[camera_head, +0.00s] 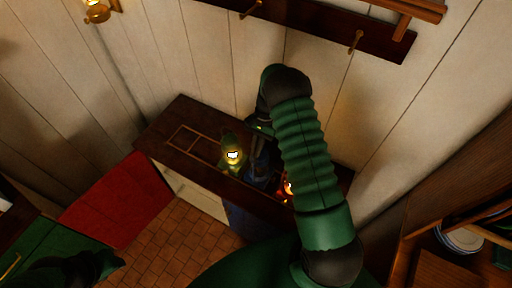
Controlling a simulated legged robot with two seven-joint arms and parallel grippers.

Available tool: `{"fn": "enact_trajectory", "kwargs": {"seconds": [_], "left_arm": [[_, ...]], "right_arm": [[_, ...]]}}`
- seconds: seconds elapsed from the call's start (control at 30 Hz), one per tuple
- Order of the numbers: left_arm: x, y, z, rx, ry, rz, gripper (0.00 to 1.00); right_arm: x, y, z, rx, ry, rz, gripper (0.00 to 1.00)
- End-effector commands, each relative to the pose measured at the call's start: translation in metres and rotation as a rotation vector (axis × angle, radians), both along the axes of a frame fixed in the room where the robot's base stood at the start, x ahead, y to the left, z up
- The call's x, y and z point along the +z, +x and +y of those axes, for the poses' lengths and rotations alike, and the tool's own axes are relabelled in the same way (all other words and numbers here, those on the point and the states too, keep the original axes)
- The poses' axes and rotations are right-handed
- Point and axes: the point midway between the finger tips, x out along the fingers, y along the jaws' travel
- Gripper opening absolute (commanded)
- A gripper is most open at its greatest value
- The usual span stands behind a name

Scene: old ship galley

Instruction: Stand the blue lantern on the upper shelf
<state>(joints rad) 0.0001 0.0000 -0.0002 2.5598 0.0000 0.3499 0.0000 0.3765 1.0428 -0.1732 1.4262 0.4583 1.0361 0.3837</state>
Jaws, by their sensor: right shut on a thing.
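The blue lantern (258,167) is upright at the dark wooden counter, between a lit green lantern (232,158) on its left and a lit red lantern (288,187) on its right. My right gripper (261,142) is at the top of the blue lantern and shut on it; the fingers are dark and partly hidden by my green arm. I cannot tell whether the lantern's base touches the counter. My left gripper (95,265) is a dark shape at the lower left, away from the lanterns; its jaws are unclear.
The counter (176,118) stands against a pale plank wall. A dark board with brass brackets (330,22) runs along the wall above, with wooden rails (410,10) at its right. A red bench (118,200) is at left. Shelves with plates (460,240) are at right.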

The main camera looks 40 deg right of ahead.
Motion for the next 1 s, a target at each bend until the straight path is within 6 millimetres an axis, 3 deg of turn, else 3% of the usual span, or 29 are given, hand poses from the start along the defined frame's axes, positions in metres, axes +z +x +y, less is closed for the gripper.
{"fn": "enact_trajectory", "kwargs": {"seconds": [0.03,0.1,0.23,0.6,0.73,1.0], "left_arm": [[0.0,0.0,0.0,0.0,0.0,0.0,0.36],[-0.001,0.0,0.0,0.0,0.0,0.0,0.36],[-0.001,0.0,0.0,0.0,0.0,0.0,0.36],[-0.007,0.0,0.0,0.0,0.0,0.0,0.36],[-0.024,0.0,0.0,0.0,0.0,0.0,0.36],[-0.051,0.0,0.0,0.0,0.0,0.0,0.36]], "right_arm": [[0.001,0.0,0.0,0.0,-0.001,-0.001,0.0],[0.0,-0.001,0.0,-0.001,0.0,0.0,0.13],[0.0,-0.001,0.0,0.0,0.0,0.0,0.28],[0.005,0.002,-0.002,0.001,-0.002,-0.001,0.28],[0.025,0.006,-0.012,-0.001,-0.003,-0.006,0.28],[0.089,0.015,-0.035,0.0,-0.004,-0.004,0.28]]}}
